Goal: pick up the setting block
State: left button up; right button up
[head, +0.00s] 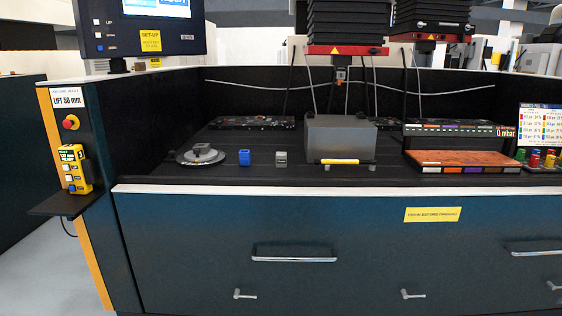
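No label marks which object is the setting block, so I cannot tell for certain. A large plain grey block (340,134) stands on the dark worktop, with a yellow-and-black bar (340,161) at its front. A small grey block (281,157) stands to its left, apart from it. A small blue block (244,157) stands further left. A round grey disc (200,156) with a raised piece on top lies at the left of the worktop. Neither of my grippers is in view.
A red-edged machine head (345,50) hangs above the large block, and a second one (430,38) hangs to the right. An orange-topped plate (464,158) lies right. A monitor (138,30) and yellow handset (75,168) are left. The white counter edge (330,189) runs in front.

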aim_at(281, 157)
jog(key=i+z, duration=0.35)
jog(key=i, duration=0.35)
jog(key=i+j+z, duration=0.3)
jog(key=i, duration=0.4)
jog(key=i+l, duration=0.05)
jog(key=l, duration=0.05)
